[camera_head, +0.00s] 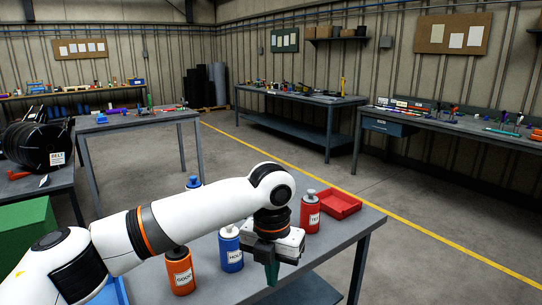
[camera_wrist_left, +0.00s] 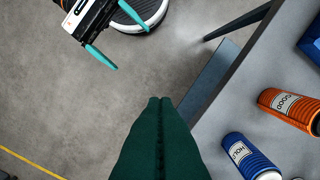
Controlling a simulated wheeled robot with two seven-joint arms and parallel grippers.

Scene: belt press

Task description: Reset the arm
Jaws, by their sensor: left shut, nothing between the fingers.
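My left arm (camera_head: 190,212) reaches in from the left over the grey table in the head view. My left gripper (camera_head: 272,284) points down near the table's front edge, just right of the blue bottle. Its dark green fingers are shut together and empty, as the left wrist view (camera_wrist_left: 160,100) also shows. My right gripper (camera_wrist_left: 131,48) shows only in the left wrist view, at the upper left. Its two teal fingers are spread apart with bare floor between them.
An orange bottle (camera_head: 181,274), a blue bottle (camera_head: 231,256), a red bottle (camera_head: 309,216) and a red tray (camera_head: 350,207) stand on the table (camera_head: 345,238). Another blue bottle top (camera_head: 193,182) shows behind my arm. Open floor (camera_head: 440,215) lies to the right.

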